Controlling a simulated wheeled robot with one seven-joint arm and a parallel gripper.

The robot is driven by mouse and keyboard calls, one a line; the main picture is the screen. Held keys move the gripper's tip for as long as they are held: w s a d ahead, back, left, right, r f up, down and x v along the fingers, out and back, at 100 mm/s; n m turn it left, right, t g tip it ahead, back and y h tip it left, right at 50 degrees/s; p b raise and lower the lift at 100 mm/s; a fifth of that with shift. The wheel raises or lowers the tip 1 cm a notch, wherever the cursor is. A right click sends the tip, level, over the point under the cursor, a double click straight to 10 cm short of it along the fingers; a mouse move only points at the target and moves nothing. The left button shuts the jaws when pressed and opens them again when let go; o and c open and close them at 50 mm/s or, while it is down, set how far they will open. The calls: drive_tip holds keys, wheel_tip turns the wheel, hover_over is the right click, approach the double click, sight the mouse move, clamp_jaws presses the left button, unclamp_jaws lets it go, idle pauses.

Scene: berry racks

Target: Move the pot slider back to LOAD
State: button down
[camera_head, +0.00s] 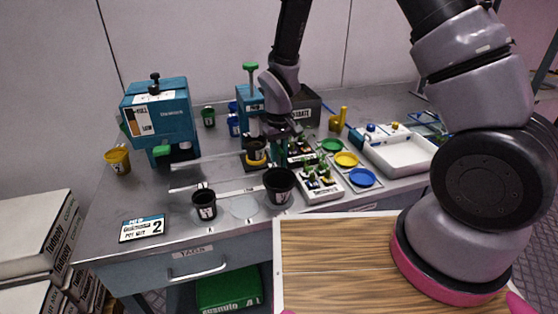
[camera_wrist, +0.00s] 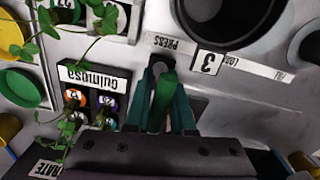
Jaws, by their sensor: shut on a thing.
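My gripper (camera_head: 283,150) is low over the bench, just right of the press. In the wrist view its teal fingers (camera_wrist: 165,100) are closed around a green handle (camera_wrist: 163,103), which looks like the pot slider's. A dark pot (camera_head: 256,148) with a yellow ring (camera_head: 256,163) under it stands beneath the press (camera_head: 250,98); a yellow edge also shows in the wrist view (camera_wrist: 302,162). A PRESS label (camera_wrist: 170,44) lies close to my fingertips. A LOAD label (camera_wrist: 236,62) is further right there. The slider's body is mostly hidden.
A large black pot (camera_head: 279,190) and a small black pot (camera_head: 204,205) stand in front of the rails. A seedling tray (camera_head: 318,190) and coloured dishes (camera_head: 346,159) are close on the right. The blue machine (camera_head: 160,112) stands at the left.

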drive_tip(key=s+a, duration=0.1)
drive_tip(key=a, duration=0.5)
drive_tip(key=s+a, duration=0.1)
drive_tip(key=a, duration=0.2)
drive_tip(key=shift+s+a, duration=0.35)
drive_tip(key=c, duration=0.8)
unclamp_jaws()
drive_tip(key=shift+r, duration=0.15)
wheel_tip(320, 180, up, 11)
drive_tip(key=shift+f, duration=0.2)
drive_tip(key=shift+d+r, duration=0.1)
